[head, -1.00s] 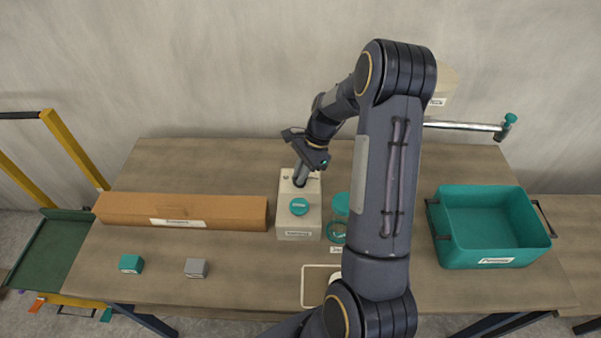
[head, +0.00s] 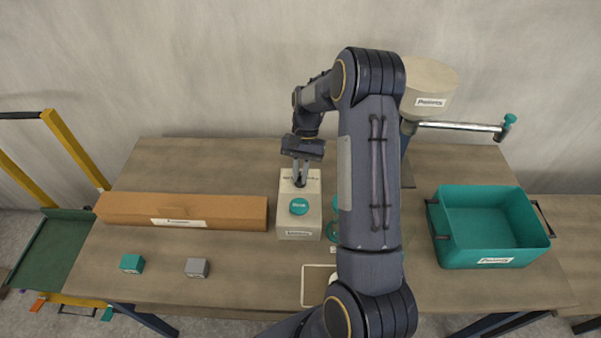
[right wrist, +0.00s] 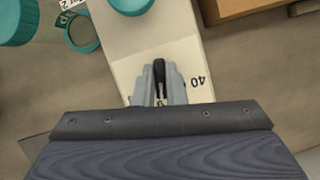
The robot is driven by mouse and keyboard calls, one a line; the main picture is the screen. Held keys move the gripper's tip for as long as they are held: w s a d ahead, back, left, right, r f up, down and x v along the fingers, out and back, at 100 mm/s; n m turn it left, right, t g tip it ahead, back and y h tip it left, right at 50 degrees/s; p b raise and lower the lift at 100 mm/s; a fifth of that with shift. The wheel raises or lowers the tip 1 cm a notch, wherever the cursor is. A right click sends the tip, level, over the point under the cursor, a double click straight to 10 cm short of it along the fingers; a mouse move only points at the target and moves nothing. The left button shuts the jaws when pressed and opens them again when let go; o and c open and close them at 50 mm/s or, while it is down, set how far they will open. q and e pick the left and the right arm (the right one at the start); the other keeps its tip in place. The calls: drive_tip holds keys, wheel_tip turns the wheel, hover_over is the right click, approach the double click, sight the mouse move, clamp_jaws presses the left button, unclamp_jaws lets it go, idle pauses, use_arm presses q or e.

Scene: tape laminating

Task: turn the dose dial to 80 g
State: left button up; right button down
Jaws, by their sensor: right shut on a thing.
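The dose dial (right wrist: 159,68) is a small dark knob on top of a cream box (head: 287,221). The box also shows in the right wrist view (right wrist: 128,50), with a printed 40 to the right of the dial. My right gripper (head: 299,183) points down at the back part of the box top. In the right wrist view its fingers (right wrist: 160,88) are shut on the dial and hide much of it and most of the scale. The dial's exact setting cannot be read. My left gripper is not in view.
A teal button (head: 299,206) sits on the box in front of the dial. A long cardboard box (head: 200,210) lies to the left. A teal bin (head: 491,246) stands at the right. A cream hopper (head: 430,85) stands behind my arm.

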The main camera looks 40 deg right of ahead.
drive_tip(key=shift+n+h, duration=0.3)
drive_tip(key=shift+n, duration=0.8)
drive_tip(key=shift+r+g, duration=0.1)
drive_tip(key=shift+g, duration=0.2)
drive_tip(key=c, duration=1.5)
unclamp_jaws()
drive_tip(key=shift+b+v, duration=0.4)
drive_tip(key=shift+v, duration=3.5)
drive_tip(key=shift+a, duration=0.1)
